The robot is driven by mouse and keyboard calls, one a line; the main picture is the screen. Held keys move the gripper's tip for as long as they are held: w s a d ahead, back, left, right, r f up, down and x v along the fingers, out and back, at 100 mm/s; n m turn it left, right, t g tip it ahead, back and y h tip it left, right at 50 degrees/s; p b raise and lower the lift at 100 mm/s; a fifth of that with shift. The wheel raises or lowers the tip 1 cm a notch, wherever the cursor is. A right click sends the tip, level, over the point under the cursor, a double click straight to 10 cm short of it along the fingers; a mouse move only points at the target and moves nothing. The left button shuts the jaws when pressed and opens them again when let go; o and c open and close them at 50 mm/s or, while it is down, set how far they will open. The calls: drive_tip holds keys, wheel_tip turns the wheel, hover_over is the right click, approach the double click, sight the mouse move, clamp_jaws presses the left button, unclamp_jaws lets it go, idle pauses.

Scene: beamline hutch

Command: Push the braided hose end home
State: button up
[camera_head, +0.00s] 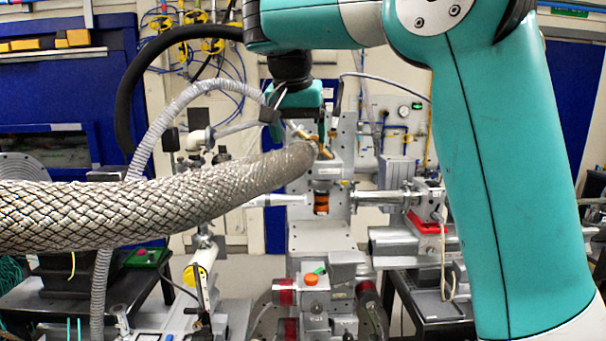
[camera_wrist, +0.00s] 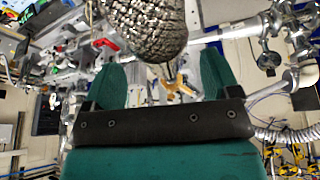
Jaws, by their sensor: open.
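The braided hose (camera_head: 130,212) is thick and silver-grey. It runs in from the left edge of the head view, and its end (camera_head: 292,160) is by a brass fitting (camera_head: 323,147) at the steel apparatus. In the wrist view the braided hose (camera_wrist: 148,25) comes in from the top, with the brass fitting (camera_wrist: 179,86) just below its end. My gripper (camera_head: 306,122) is teal and points down above the hose end. In the wrist view my gripper (camera_wrist: 162,62) is open, with the hose end showing between its spread fingers. I cannot tell whether the hose is fully seated.
A thin grey corrugated hose (camera_head: 155,130) arches behind the braided one. The steel apparatus (camera_head: 318,240) stands in the middle, with horizontal beam pipes (camera_head: 382,197) to its right. A bench with a red clamp (camera_head: 422,224) is at right. Pale floor (camera_head: 255,267) shows between the benches.

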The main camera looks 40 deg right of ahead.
sight(301, 141)
drive_tip(key=b+x, duration=0.1)
drive_tip(key=x, duration=0.4)
drive_tip(key=shift+d+f, duration=0.1)
drive_tip(key=shift+f, duration=0.1)
